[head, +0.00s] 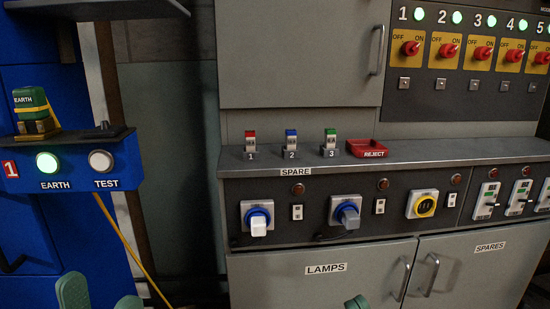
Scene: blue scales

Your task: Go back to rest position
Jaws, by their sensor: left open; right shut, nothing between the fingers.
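My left gripper (101,297) shows at the bottom left edge as two green fingertips standing apart, open and empty. My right gripper (357,302) shows only as a small green tip at the bottom edge, in front of the cabinet door marked LAMPS; it is shut with nothing held. Both arms are out of the frame below. Neither gripper is seen touching anything.
A blue panel (75,165) with EARTH and TEST buttons stands at left, a yellow cable (130,250) hanging below. A grey bench (400,152) carries numbered red, blue and green pieces and a red REJECT tray (367,149). Switches (349,212) and door handles (404,278) protrude.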

